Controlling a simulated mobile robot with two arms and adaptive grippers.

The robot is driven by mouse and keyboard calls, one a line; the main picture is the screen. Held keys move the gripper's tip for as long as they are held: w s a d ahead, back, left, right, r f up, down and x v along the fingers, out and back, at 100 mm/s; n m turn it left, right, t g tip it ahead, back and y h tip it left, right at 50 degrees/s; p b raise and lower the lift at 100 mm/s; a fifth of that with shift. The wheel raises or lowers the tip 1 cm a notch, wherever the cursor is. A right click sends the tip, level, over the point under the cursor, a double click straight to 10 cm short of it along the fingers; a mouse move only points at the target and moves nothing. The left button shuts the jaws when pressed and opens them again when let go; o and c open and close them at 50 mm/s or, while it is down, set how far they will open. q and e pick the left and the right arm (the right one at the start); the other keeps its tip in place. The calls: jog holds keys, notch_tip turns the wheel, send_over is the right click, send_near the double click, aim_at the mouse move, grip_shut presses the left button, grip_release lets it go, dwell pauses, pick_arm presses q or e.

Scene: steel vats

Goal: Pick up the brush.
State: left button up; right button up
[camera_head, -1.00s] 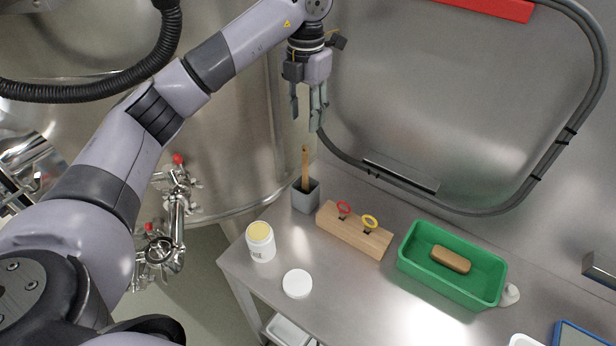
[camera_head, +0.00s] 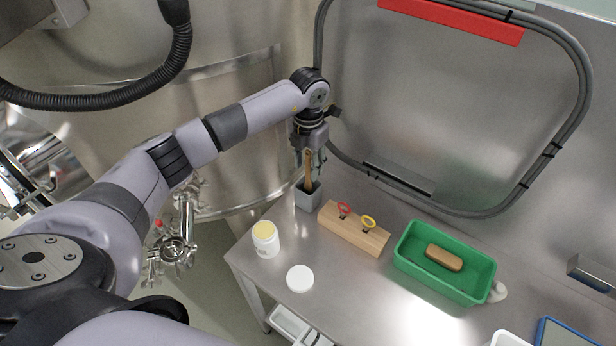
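A brush-like tool with a wooden handle (camera_head: 308,175) stands upright in a small grey cup (camera_head: 308,200) at the back left corner of the steel table. Its lower end is hidden in the cup. My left gripper (camera_head: 309,158) points down right over the cup, with its fingers apart. The top of the handle shows between the two fingers in the picture. I cannot tell whether they touch it. A brown block, perhaps a brush head (camera_head: 444,257), lies in a green tub (camera_head: 425,280). My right gripper is not in view.
A wooden block (camera_head: 352,236) with a red and a yellow ring stands right of the cup. A white jar (camera_head: 265,240) and a white lid (camera_head: 299,279) are in front. A steel vat (camera_head: 240,130) is close on the left, a steel wall panel (camera_head: 440,110) behind.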

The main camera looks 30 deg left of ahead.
pick_arm(q)
jog(key=shift+f, duration=0.15)
jog(key=shift+c, duration=0.6)
grip_shut()
